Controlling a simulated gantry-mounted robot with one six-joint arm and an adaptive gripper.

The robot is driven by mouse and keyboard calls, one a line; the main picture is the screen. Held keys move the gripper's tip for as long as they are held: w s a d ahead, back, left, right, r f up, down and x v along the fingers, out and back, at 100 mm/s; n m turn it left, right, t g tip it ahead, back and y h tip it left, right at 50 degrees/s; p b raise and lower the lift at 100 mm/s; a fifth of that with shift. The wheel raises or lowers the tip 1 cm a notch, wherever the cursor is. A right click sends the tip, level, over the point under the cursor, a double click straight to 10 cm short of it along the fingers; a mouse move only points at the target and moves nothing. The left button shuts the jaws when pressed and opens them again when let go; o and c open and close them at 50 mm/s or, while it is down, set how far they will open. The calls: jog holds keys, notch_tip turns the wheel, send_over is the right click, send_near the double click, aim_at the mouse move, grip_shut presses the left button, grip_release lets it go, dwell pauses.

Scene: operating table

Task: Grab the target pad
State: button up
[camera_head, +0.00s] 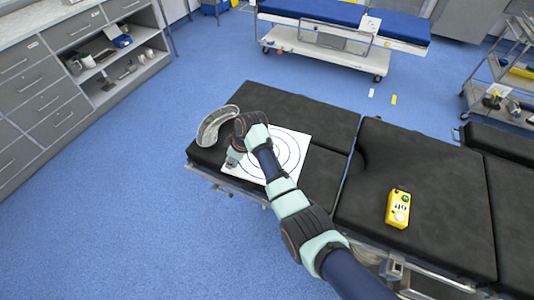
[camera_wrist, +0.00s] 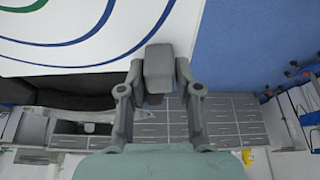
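The target pad (camera_head: 287,153) is a white square sheet with blue rings. It lies by the near left part of the black operating table. In the wrist view the pad (camera_wrist: 85,57) fills the upper left, with blue and green arcs. My gripper (camera_head: 234,160) is at the pad's left end in the head view. In the wrist view my grey gripper (camera_wrist: 158,65) has its fingertips drawn together as one block, over the pad's corner. They hide that corner, so I cannot tell whether any of the pad is between them.
A yellow device (camera_head: 398,208) lies on the right section of the table (camera_head: 430,160). Grey drawers (camera_head: 47,100) stand at the left, with clear blue floor between.

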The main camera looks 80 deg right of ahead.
grip_shut()
jog(key=shift+r, duration=0.1)
